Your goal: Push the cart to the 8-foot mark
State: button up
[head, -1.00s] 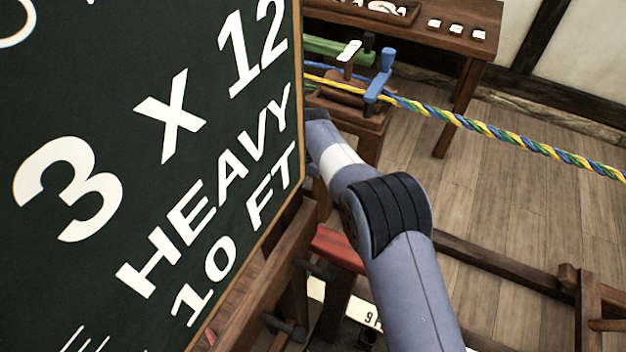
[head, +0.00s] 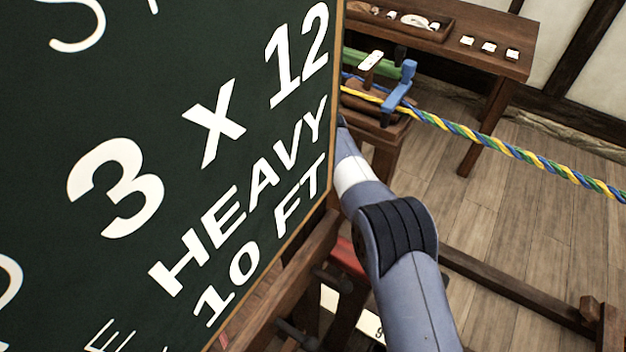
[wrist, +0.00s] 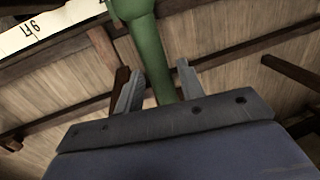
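A wooden stand (head: 392,128) with a blue clamp (head: 405,86) and a rope end shows past the board in the head view; I cannot tell whether it is the cart. A white scale strip (head: 362,318) lies low beside the board, its 9 partly visible. It also shows in the wrist view (wrist: 50,28), upside down, with a 9 FT mark. No 8-foot mark shows. My gripper (wrist: 161,78) has its fingers apart, with a green tapered handle (wrist: 146,42) between or just beyond them; contact is unclear. The board hides my gripper in the head view.
A large dark board (head: 190,130) with white lettering fills the left of the head view. A blue, green and yellow rope (head: 520,150) stretches to the right. A table (head: 490,62) stands behind. Wooden rails (head: 510,285) run along the plank floor (head: 440,185).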

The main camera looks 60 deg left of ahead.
jog(key=shift+o, duration=0.5)
notch_tip(320, 180, up, 11)
jog(key=w+d, duration=0.1)
jog(key=d, duration=0.1)
jog(key=shift+f, duration=0.2)
jog(key=f, duration=0.3)
jog(key=a+f, duration=0.1)
jog(key=f, duration=0.3)
jog(key=s+f, duration=0.1)
jog(key=f, duration=0.3)
jog(key=shift+a, duration=0.4)
jog(key=shift+w+d+r, duration=0.1)
jog(key=shift+w+d, duration=0.15)
jog(key=shift+d, duration=0.15)
jog(key=shift+r, duration=0.1)
